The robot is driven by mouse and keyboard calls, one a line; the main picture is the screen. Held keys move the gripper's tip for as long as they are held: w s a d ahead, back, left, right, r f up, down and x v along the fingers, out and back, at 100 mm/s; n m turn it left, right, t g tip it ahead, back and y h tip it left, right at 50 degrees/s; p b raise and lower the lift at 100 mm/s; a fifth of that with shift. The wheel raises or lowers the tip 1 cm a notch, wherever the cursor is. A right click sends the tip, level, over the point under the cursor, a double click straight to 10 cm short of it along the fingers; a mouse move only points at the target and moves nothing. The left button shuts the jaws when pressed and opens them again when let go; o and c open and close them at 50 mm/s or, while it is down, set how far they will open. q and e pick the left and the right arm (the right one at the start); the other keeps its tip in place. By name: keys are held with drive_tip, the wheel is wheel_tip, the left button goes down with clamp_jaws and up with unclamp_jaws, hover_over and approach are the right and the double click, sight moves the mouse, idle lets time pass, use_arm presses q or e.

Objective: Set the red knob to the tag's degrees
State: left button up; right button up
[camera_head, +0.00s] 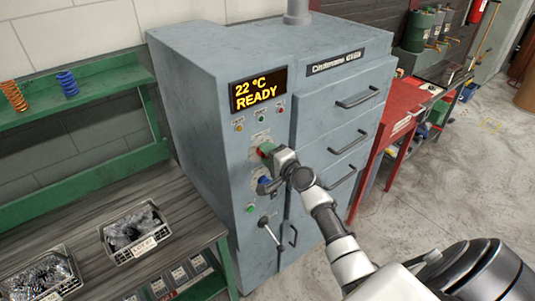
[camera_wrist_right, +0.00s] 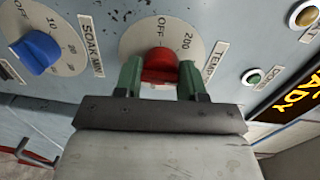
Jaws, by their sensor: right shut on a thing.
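The red knob (camera_wrist_right: 160,66) sits on a pale round dial marked OFF and 200, beside a TEMP label. My right gripper (camera_wrist_right: 158,80) has its green fingers on either side of the knob and is shut on it. In the head view the gripper (camera_head: 276,156) covers most of the red knob (camera_head: 264,149). The knob's pointer and part of the scale are hidden. The white tag on the near tray (camera_head: 144,246) is too small to read. My left gripper is not in view.
The grey-blue oven cabinet (camera_head: 207,92) has a display (camera_head: 257,92) reading 22 °C READY. A blue knob (camera_wrist_right: 37,51) marked SOAK MIN is close to the gripper. A lever (camera_head: 268,230) and drawer handles (camera_head: 357,99) stick out. A green workbench stands left.

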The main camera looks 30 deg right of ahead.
drive_tip(key=m, duration=0.4)
drive_tip(key=shift+r, duration=0.1)
drive_tip(key=m+y+p, duration=0.1)
drive_tip(key=m, duration=0.4)
drive_tip(key=shift+m, duration=0.3)
idle(0.4)
drive_tip(key=o, duration=0.9)
drive_tip(key=shift+d, duration=0.1)
drive_tip(key=shift+f, duration=0.2)
drive_tip(key=shift+s+d+r+b, duration=0.1)
drive_tip(key=shift+s+d+b, duration=0.2)
drive_tip(key=shift+s, duration=1.5)
drive_tip(key=shift+s+d+r+b, duration=0.15)
drive_tip(key=shift+s+b, duration=0.2)
drive_tip(key=shift+s, duration=1.4)
drive_tip(key=shift+s+d+b, duration=0.25)
drive_tip(key=shift+s+b, duration=0.1)
drive_tip(key=shift+s, duration=1.45)
